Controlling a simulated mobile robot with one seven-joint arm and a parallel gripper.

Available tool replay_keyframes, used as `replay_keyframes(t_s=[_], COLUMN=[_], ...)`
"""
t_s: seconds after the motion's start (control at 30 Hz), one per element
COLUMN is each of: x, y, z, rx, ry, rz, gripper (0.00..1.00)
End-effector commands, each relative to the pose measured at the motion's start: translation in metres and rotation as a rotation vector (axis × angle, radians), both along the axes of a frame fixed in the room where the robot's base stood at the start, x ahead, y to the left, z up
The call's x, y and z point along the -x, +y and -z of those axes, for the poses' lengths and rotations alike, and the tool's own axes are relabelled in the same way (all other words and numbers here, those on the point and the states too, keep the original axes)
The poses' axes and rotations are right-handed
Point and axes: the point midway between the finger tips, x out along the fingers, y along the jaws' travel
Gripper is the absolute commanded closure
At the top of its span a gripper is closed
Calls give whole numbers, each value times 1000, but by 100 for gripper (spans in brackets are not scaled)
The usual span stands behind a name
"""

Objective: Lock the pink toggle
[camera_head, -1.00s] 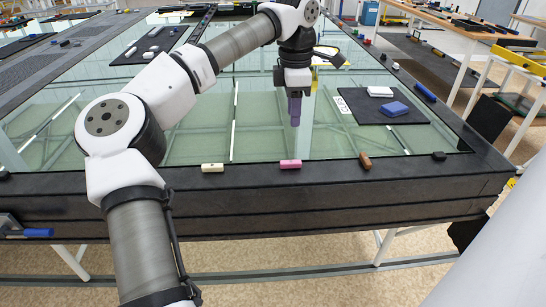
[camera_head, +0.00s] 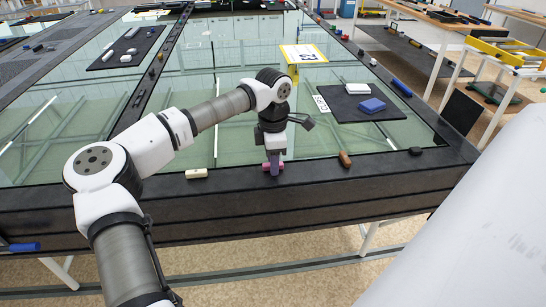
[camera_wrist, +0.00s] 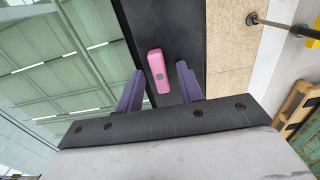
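The pink toggle (camera_wrist: 157,66) is a small rounded bar with a dark round spot, on the black frame edge beside the glass. In the wrist view it lies lengthwise between and slightly beyond the two purple fingers of my gripper (camera_wrist: 158,88). The fingers are apart, with a gap on each side of the toggle. In the head view my gripper (camera_head: 273,168) points down at the toggle (camera_head: 266,167), partly hiding it. Whether the fingers reach down to its height is hard to tell.
A cream toggle (camera_head: 196,173) sits left on the same black frame edge (camera_head: 230,205), and a brown one (camera_head: 345,159) sits to the right. A black mat (camera_head: 345,108) on the glass holds a blue block (camera_head: 372,105) and a white block (camera_head: 357,88). A yellow-and-white sign (camera_head: 303,54) stands behind.

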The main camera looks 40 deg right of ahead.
Motion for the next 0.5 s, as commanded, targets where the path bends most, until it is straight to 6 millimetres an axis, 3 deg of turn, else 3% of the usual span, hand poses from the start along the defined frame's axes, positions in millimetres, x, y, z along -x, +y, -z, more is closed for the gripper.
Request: replay_keyframes(t_s=[0.23, 0.5], x=[0, 0], y=[0, 0], z=[1, 0], rx=[0, 0], ry=[0, 0], rz=[0, 0], gripper=[64, 99])
